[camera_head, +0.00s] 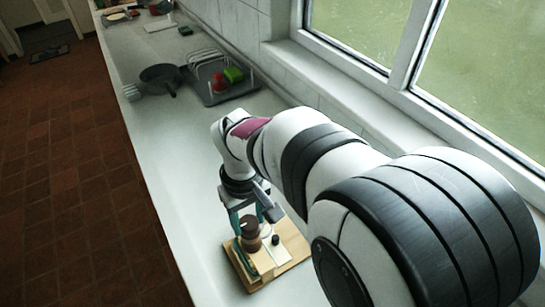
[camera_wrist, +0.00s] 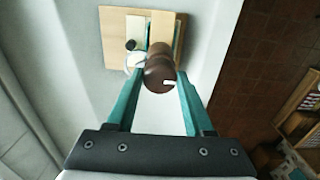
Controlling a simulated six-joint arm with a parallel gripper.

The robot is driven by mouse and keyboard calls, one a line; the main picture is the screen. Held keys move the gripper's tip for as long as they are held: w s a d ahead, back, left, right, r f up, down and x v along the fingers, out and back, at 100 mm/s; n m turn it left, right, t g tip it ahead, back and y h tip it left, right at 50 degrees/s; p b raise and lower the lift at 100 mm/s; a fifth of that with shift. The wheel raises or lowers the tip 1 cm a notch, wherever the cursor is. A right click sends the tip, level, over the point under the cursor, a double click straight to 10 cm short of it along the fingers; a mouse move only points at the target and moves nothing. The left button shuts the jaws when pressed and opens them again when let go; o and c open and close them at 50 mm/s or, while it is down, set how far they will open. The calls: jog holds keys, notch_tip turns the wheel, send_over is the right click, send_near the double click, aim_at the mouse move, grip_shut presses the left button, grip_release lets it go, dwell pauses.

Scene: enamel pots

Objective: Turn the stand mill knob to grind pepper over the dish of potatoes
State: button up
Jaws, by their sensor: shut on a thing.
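The stand mill is dark brown, with a rounded knob (camera_wrist: 158,77) that carries a small white mark. In the head view the mill (camera_head: 250,242) stands upright on a light wooden board (camera_head: 292,246). My gripper (camera_wrist: 160,71) comes down from above, its two teal fingers shut on the knob, one on each side. A white round thing (camera_wrist: 134,57), perhaps the dish, is beside the mill and partly hidden by it and a finger. I cannot make out any potatoes.
A small dark object (camera_head: 276,239) stands on the board near the mill. Farther along the counter are a dark pan (camera_head: 160,77) and a dish rack (camera_head: 218,80) holding red and green items. The counter between is clear. A wall and window run along the right.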

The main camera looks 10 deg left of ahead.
jog(key=shift+c, duration=0.9)
jog(key=m, duration=1)
jog(key=o, duration=1.5)
